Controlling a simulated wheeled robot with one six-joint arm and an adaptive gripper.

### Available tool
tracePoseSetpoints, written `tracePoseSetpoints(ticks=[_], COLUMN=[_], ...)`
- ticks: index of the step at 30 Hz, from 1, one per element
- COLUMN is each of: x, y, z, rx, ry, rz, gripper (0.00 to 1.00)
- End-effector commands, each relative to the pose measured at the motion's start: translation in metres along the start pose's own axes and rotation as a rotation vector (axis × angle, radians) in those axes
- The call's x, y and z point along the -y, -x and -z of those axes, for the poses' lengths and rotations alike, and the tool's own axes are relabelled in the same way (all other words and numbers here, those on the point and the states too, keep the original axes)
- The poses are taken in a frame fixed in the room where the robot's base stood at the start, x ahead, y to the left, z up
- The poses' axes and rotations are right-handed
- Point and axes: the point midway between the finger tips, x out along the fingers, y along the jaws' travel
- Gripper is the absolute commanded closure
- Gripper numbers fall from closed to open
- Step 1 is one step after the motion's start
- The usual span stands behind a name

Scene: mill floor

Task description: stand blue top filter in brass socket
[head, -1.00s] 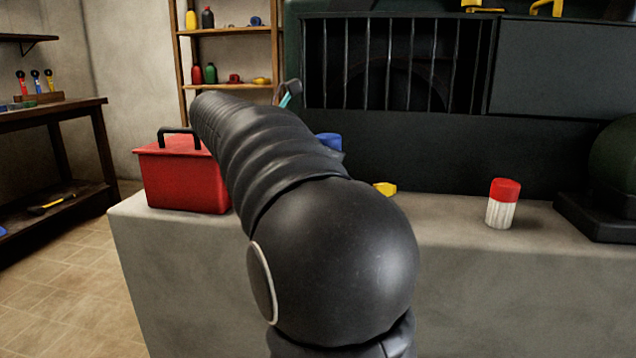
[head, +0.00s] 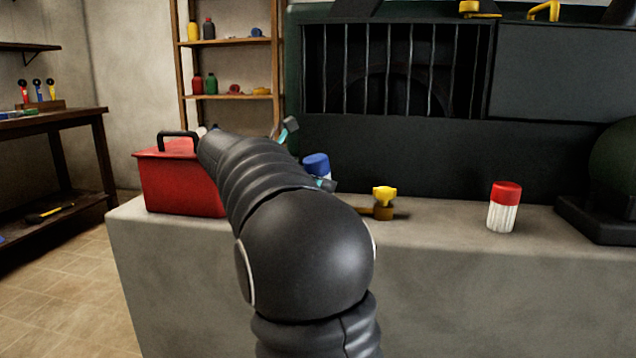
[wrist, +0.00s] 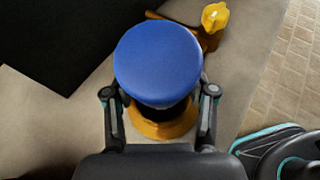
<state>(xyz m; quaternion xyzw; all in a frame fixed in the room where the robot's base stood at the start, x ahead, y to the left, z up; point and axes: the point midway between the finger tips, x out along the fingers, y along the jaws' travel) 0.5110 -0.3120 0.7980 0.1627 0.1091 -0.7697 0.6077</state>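The blue top filter (wrist: 158,62) fills the middle of the wrist view, cap towards the camera. My gripper (wrist: 160,98) has one finger on each side of it and is shut on it; the fingertips are partly hidden by the cap. The brass socket (wrist: 160,130) shows as a ring with a dark inside just below the cap. Whether the filter's lower end is inside it is hidden. In the head view the blue cap (head: 316,164) looks upright above the bench, and my arm covers most of the gripper and the socket.
A yellow-topped brass fitting (head: 384,200) stands right of the filter. A red top filter (head: 503,207) stands farther right on the grey bench (head: 430,230). A red toolbox (head: 180,178) sits at the left end. A dark barred machine (head: 400,150) rises behind.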

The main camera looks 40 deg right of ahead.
Motion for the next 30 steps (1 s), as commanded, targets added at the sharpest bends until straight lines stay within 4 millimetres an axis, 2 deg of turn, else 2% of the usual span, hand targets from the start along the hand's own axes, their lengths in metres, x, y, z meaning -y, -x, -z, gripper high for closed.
tracePoseSetpoints(ticks=[1,2,3,13,16,20,30], x=[0.000,0.000,0.000,-0.001,-0.001,-0.001,-0.001], y=[-0.004,-0.004,-0.003,0.003,0.011,0.030,0.095], z=[0.005,0.005,0.005,0.002,0.001,0.000,-0.001], rx=[-0.002,-0.002,-0.001,0.001,0.002,0.002,0.003], ry=[0.008,0.008,0.008,0.005,0.005,0.004,0.004], rz=[0.009,0.008,0.007,-0.002,-0.004,-0.005,-0.004], gripper=[0.31,0.23,0.20,0.20,0.20,0.20,0.20])
